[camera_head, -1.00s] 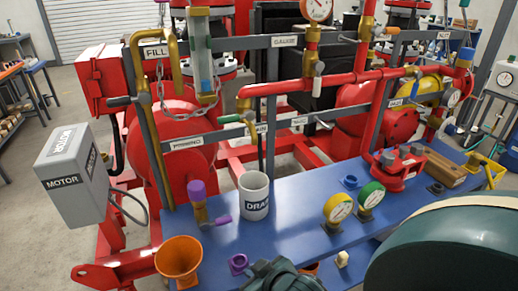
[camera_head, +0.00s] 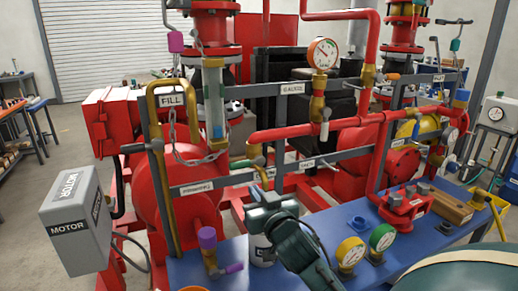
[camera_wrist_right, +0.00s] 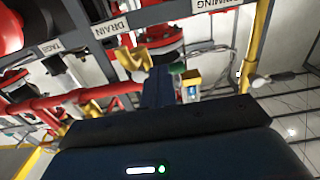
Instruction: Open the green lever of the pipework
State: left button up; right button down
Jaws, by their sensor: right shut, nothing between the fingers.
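The green lever (camera_head: 241,164) sits on the lower red and brass pipework, roughly level, pointing left from a brass valve (camera_head: 258,162). It also shows in the right wrist view (camera_wrist_right: 177,68), close beside the fingertips. My right gripper (camera_head: 256,190) is just below the lever and valve in the head view, pointing up towards them. In the right wrist view its fingers (camera_wrist_right: 158,88) are shut together with nothing between them. I cannot tell whether they touch the lever. My left gripper is not in view.
A white mug (camera_head: 262,251) stands on the blue bench (camera_head: 325,215), partly hidden by my right arm. A purple-handled valve (camera_head: 208,242) stands left of it. Grey labelled rails (camera_head: 200,187) cross near the lever.

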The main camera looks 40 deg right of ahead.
aim_at(239, 163)
jog(key=shift+w+d+r+p, duration=0.1)
jog(key=shift+w+r, duration=0.65)
jog(key=shift+w, duration=0.6)
jog(key=shift+w+d+r+p, duration=0.15)
jog(key=shift+w+r, duration=0.6)
jog(key=shift+w, duration=0.6)
jog(key=shift+w+d+r+p, duration=0.1)
jog(key=shift+w+r, duration=0.65)
jog(key=shift+w, duration=0.6)
jog(key=shift+d+r, duration=0.2)
jog(key=shift+r, duration=0.6)
jog(key=shift+s+d+r, duration=0.2)
jog(key=shift+d+r, duration=0.3)
jog(key=shift+r, duration=0.2)
jog(key=shift+s+d+r, duration=0.25)
jog(key=shift+d+r, duration=0.6)
jog(key=shift+d, duration=0.25)
jog(key=shift+w+a+f, duration=0.1)
jog(key=shift+a, duration=0.5)
jog(key=v, duration=0.9)
